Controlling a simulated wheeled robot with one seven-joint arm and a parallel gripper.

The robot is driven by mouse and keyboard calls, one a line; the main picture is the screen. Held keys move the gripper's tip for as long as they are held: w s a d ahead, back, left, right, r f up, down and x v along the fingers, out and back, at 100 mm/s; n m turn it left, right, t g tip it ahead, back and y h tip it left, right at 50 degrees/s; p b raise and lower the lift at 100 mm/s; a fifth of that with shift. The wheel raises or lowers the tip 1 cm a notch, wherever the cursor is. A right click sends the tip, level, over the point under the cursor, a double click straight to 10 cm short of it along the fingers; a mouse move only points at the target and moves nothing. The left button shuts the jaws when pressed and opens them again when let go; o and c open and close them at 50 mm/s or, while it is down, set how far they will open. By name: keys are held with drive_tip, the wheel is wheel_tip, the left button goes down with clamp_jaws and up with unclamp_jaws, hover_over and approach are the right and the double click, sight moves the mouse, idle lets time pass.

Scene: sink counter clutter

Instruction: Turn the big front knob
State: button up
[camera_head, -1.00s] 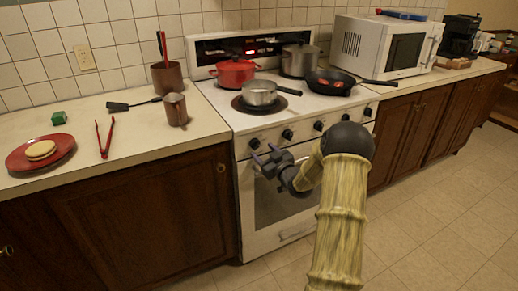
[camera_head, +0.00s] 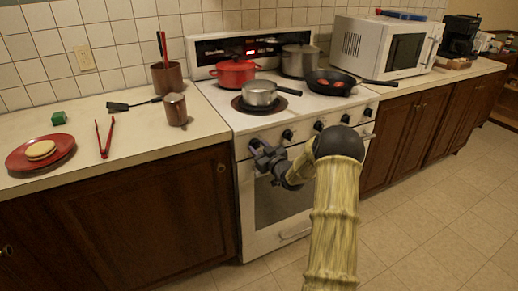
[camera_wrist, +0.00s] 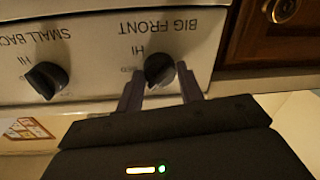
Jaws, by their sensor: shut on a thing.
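The big front knob (camera_wrist: 158,68) is black and sits on the white stove panel below the upside-down label "BIG FRONT" in the wrist view. My gripper (camera_wrist: 160,84) has one finger on each side of it and is shut on it. In the head view, my gripper (camera_head: 260,150) is at the leftmost knob position on the stove front (camera_head: 243,152) and largely hides that knob.
The small back knob (camera_wrist: 46,80) is beside the big front knob. A grey saucepan (camera_head: 259,94), a red pot (camera_head: 234,73), a large pot (camera_head: 298,62) and a black pan (camera_head: 330,82) stand on the stove. The oven handle is just below my gripper.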

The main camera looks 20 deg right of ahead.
drive_tip(key=shift+m, duration=0.3)
drive_tip(key=m+p, duration=0.1)
drive_tip(key=m, duration=0.3)
drive_tip(key=shift+f+m+t+p, duration=0.1)
drive_tip(key=shift+m+t+p, duration=0.3)
drive_tip(key=shift+m, duration=1.9)
drive_tip(key=o, duration=1)
drive_tip(key=s, duration=0.5)
drive_tip(key=s+d, duration=0.1)
drive_tip(key=s, duration=0.5)
drive_tip(key=s+f, duration=0.1)
drive_tip(key=s, duration=0.5)
drive_tip(key=shift+s+d, duration=0.2)
drive_tip(key=shift+d, duration=0.1)
